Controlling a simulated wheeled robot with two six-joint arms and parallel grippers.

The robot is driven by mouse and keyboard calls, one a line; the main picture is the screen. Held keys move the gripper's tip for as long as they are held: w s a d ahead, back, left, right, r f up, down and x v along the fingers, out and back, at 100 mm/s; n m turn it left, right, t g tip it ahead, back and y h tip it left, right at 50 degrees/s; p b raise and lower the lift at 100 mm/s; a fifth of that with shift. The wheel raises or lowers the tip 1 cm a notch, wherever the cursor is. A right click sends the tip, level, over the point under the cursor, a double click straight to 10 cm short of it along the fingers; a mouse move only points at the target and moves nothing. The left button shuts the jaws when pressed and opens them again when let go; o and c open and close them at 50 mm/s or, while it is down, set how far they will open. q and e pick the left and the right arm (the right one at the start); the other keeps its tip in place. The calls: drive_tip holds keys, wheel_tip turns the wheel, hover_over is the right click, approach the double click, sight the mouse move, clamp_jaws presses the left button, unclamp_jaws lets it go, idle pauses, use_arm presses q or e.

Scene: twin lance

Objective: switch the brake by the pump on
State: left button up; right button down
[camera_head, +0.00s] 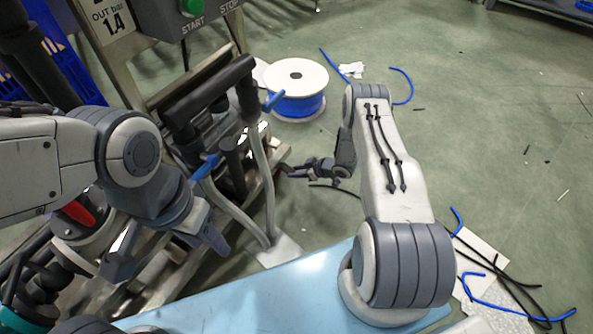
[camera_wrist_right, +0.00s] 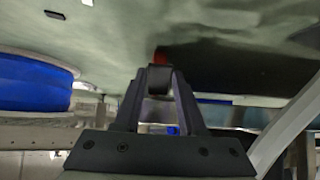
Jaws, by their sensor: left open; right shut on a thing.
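The pump rig stands on a metal frame (camera_head: 190,75) at the left of the head view, with a START/STOP panel (camera_head: 180,12) above. My right gripper (camera_head: 290,172) is low beside the frame's right side, shut on a small red piece that looks like the brake's tab. In the right wrist view, the fingers (camera_wrist_right: 158,85) close together, and the red piece (camera_wrist_right: 160,54) shows just beyond their tips. Most of it is hidden. My left gripper (camera_head: 165,252) is open and empty in front of the frame. I cannot tell which way the brake is set.
A white reel with blue cable (camera_head: 297,106) stands on the floor behind my right gripper. Blue-handled levers (camera_head: 206,166) stick out from the frame. A light blue surface (camera_head: 285,290) lies in front. Blue cable scraps (camera_head: 402,86) lie on the floor.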

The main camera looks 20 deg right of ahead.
drive_tip(key=shift+w+a+f+t, duration=0.1)
drive_tip(key=shift+a+t, duration=0.05)
drive_tip(key=shift+t, duration=0.15)
drive_tip(key=shift+c, duration=2.4)
unclamp_jaws()
drive_tip(key=p+v, duration=0.5)
drive_tip(key=v, duration=0.5)
drive_tip(key=shift+d+p, duration=0.3)
drive_tip(key=shift+p, duration=0.05)
drive_tip(key=shift+r, duration=0.25)
